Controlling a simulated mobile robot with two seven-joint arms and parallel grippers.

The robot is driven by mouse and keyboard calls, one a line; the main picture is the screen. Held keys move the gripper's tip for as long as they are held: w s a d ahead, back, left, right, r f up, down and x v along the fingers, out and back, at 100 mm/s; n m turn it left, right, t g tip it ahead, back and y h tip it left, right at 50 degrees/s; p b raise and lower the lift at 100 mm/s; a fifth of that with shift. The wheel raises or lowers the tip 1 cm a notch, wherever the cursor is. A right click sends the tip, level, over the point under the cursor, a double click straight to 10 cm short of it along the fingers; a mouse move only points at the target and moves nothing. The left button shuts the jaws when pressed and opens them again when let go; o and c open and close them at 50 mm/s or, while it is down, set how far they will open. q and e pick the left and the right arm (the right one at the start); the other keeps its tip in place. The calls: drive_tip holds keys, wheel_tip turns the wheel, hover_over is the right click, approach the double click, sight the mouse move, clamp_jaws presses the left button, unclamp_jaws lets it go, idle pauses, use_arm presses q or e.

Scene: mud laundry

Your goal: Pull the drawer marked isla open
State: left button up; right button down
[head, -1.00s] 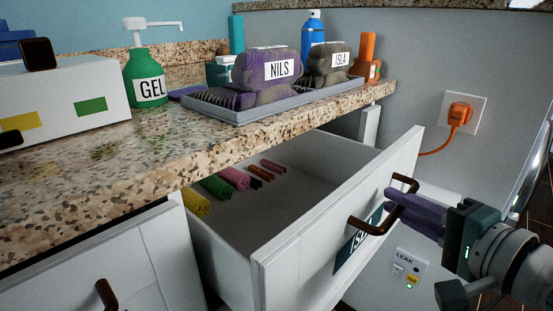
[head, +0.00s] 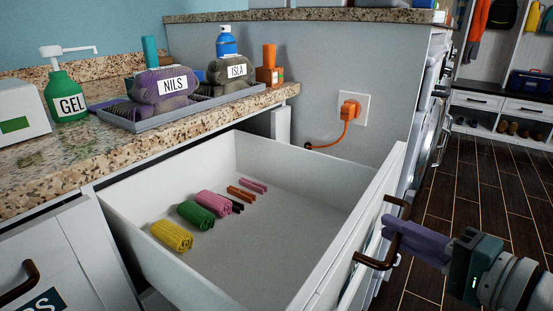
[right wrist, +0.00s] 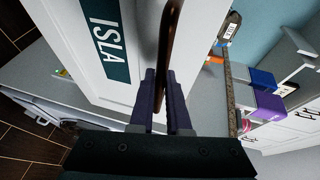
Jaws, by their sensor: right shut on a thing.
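The isla drawer (head: 325,270) is pulled well out from under the counter in the head view. Its teal ISLA label (right wrist: 109,38) shows in the right wrist view. Its brown bar handle (head: 372,262) sticks out from the front. My right gripper (head: 393,228) is shut on the handle, and its purple fingers also close around the handle in the right wrist view (right wrist: 163,95). Inside the drawer lie rolled cloths, among them yellow (head: 172,235), green (head: 196,214) and pink (head: 213,203) ones. My left gripper is not in view.
The speckled counter (head: 110,155) above holds a grey tray (head: 150,122) with NILS and ISLA bundles, and a green gel bottle (head: 66,97). An orange plug (head: 350,109) sits in the wall outlet behind the drawer. Dark floor (head: 480,190) lies open at the right.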

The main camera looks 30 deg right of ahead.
drive_tip(key=shift+s, duration=0.15)
drive_tip(key=c, duration=0.9)
unclamp_jaws()
drive_tip(key=s, duration=0.3)
drive_tip(key=s+r+p, duration=0.1)
drive_tip(key=s, duration=0.2)
drive_tip(key=s+r, duration=0.1)
drive_tip(key=s, duration=0.2)
drive_tip(key=shift+s+p, duration=0.35)
drive_tip(key=shift+p, duration=0.05)
